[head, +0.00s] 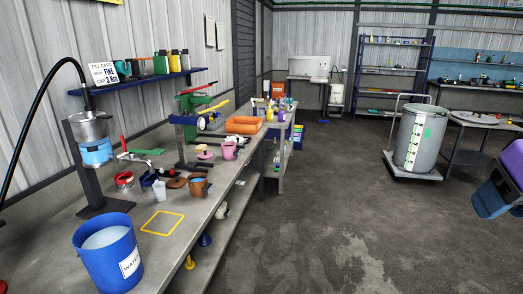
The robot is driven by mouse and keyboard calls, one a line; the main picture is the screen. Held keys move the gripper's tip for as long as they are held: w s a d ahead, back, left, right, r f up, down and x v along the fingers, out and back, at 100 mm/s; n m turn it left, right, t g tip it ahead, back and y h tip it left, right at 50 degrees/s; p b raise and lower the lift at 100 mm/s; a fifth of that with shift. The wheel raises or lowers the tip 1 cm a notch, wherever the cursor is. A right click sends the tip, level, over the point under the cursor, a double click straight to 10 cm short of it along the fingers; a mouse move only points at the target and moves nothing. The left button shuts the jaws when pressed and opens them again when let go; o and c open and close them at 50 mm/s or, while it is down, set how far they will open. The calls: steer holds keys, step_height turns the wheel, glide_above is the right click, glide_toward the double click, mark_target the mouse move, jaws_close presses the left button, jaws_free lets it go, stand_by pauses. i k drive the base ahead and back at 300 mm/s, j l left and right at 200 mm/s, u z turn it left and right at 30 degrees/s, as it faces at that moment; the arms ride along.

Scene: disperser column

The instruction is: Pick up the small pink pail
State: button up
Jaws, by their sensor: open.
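A small pink pail (229,151) stands upright on the long grey workbench (115,222), toward its right edge. It is small in the head view, and its handle is not clear. A brown mug-like container (198,187) stands nearer to me, with a low brown dish beside it. My gripper is not visible in the head view, so nothing shows of its fingers.
A blue water bucket (108,255) and a yellow square outline (162,222) are at the bench's near end. An orange tray (243,125) lies behind the pail. The floor (330,210) right of the bench is clear. A dark-and-blue tilted object (492,198) is cut off at right.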

mark_target(230, 151)
steer(key=i, duration=1.8)
steer(key=i+u, duration=0.15)
steer(key=i, duration=0.45)
steer(key=i+l+u, duration=0.1)
steer(key=i, duration=0.5)
steer(key=i+l+u, duration=0.15)
steer(key=i, duration=0.45)
steer(key=l, duration=0.1)
